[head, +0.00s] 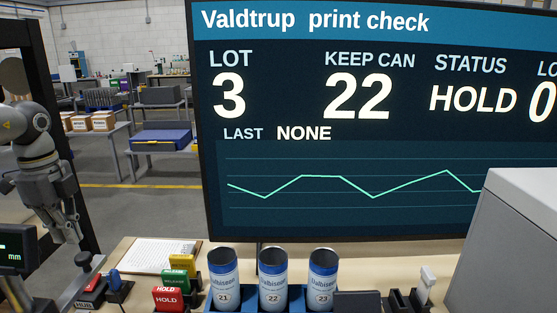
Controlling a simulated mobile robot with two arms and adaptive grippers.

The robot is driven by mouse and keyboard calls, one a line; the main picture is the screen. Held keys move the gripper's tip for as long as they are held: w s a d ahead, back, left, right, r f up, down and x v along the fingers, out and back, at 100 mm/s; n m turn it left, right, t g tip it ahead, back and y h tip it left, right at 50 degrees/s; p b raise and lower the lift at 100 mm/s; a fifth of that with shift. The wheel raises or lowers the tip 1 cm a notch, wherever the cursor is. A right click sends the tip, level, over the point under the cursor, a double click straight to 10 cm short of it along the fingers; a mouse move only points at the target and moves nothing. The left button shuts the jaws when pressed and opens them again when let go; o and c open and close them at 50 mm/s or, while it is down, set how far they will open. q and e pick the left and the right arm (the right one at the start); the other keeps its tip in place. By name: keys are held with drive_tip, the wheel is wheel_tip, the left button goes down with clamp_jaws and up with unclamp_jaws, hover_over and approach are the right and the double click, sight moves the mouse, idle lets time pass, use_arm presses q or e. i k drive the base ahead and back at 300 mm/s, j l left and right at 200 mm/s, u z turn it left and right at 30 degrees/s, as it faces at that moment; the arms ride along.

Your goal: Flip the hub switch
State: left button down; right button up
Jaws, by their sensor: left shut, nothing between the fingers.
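A dark box labelled HUB (84,304) sits at the bottom left of the head view, with a red part and a dark round-tipped lever beside it. I take it to be the hub switch; the frame's lower edge cuts it off. My left gripper (68,238) hangs above and a little left of it, fingers pointing down, shut and empty. It appears apart from the switch. My right gripper is not in view.
A blue-knobbed lever (115,282) stands just right of the hub box. Red HOLD (167,298), green and yellow blocks follow. Cans 21, 22 and 23 (322,281) stand in a blue rack. A large screen (350,120) rises behind; a grey box (510,240) stands right.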

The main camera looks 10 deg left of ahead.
sight(92, 287)
drive_tip(key=k, duration=1.5)
